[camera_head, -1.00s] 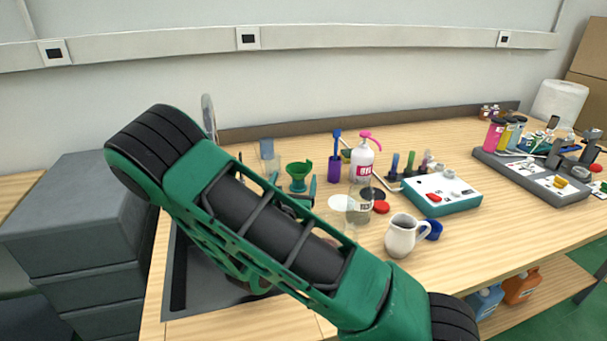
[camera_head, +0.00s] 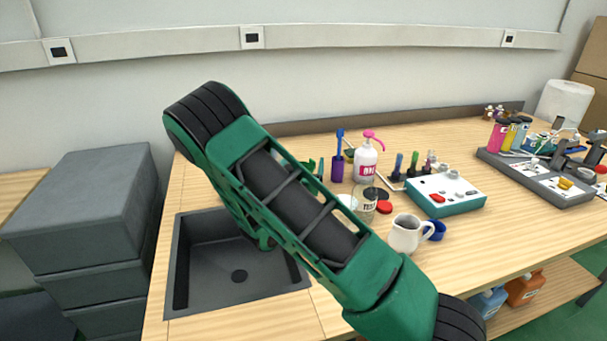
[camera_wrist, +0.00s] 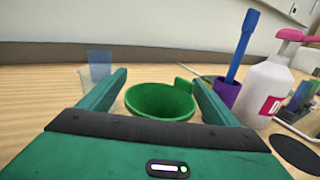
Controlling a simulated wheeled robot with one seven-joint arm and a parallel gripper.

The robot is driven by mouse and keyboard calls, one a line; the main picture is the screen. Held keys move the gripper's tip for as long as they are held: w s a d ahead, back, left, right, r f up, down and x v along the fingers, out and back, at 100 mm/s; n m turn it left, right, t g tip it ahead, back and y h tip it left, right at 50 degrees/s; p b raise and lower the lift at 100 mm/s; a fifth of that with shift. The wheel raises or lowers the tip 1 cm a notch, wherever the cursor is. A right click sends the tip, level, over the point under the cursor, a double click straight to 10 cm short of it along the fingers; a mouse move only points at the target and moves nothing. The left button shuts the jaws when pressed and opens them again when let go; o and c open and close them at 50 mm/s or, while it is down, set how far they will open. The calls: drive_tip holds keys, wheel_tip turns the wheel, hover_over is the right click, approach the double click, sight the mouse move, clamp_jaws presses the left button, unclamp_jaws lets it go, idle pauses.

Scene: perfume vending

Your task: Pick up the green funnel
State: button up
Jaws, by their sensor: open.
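The green funnel (camera_wrist: 160,101) shows in the wrist view, wide mouth up, with a small tab at its upper right rim. My gripper (camera_wrist: 160,84) is open, with one green finger on each side of the funnel. I cannot tell whether either finger touches it. The funnel's lower part is hidden behind my gripper's body. In the head view my arm covers most of the funnel, and only small green bits show beside the arm, which may be funnel or finger.
A purple cup with a blue tool (camera_wrist: 228,88) and a white pump bottle (camera_wrist: 264,92) stand right of the funnel. A clear cup (camera_wrist: 98,68) is at left. A dark sink (camera_head: 180,270), a white jug (camera_head: 405,236) and a teal-based device (camera_head: 460,208) are on the table.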

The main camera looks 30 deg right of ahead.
drive_tip(key=c, duration=1.1)
